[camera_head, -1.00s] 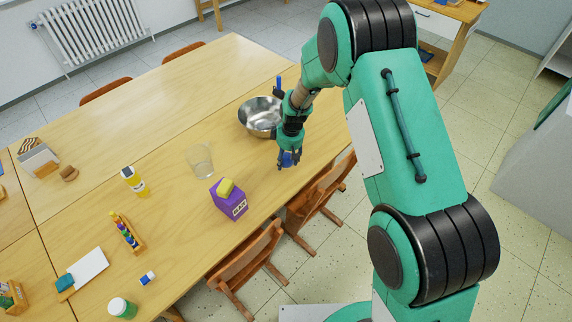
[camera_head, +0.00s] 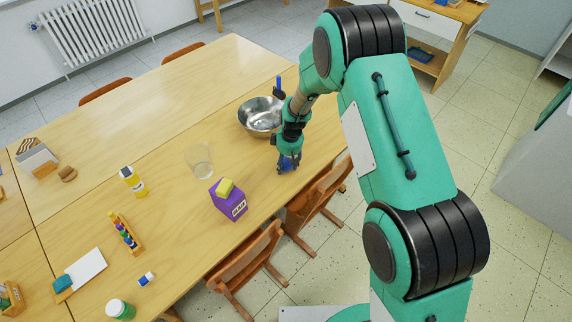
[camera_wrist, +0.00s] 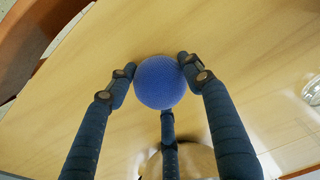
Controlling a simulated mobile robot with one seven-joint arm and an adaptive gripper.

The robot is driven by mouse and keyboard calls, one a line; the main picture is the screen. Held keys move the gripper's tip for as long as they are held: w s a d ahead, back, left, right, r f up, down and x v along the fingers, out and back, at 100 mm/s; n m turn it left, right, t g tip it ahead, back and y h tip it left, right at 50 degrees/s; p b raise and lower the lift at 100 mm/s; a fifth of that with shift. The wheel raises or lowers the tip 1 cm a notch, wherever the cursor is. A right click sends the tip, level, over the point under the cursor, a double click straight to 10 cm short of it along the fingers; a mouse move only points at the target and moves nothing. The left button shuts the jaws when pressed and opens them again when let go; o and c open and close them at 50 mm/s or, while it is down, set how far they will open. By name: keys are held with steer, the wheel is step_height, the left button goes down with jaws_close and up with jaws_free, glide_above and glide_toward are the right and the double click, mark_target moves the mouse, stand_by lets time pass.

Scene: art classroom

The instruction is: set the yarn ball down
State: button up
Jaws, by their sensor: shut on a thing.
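The blue yarn ball (camera_wrist: 160,83) is held between the fingertips of my gripper (camera_wrist: 157,76) in the wrist view. A third finger shows below the ball. In the head view the ball (camera_head: 287,164) is mostly covered by the fingers of my gripper (camera_head: 288,165), which points down over the table (camera_head: 150,85) near its front edge. The ball is low over the wood; whether it touches the tabletop I cannot tell.
A metal bowl (camera_head: 258,122) stands just behind my gripper. Wooden chairs (camera_head: 318,197) are tucked at the front edge. Bare tabletop lies around the gripper.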

steer(key=shift+f, duration=0.1)
steer(key=o, duration=1.1)
steer(key=r, duration=0.4)
steer(key=r+p, duration=0.1)
steer(key=r, duration=0.3)
steer(key=s+d+r+p, duration=0.1)
steer(key=r, duration=0.3)
steer(key=shift+r, duration=0.1)
steer(key=shift+d+r, duration=0.1)
steer(key=shift+r, duration=0.05)
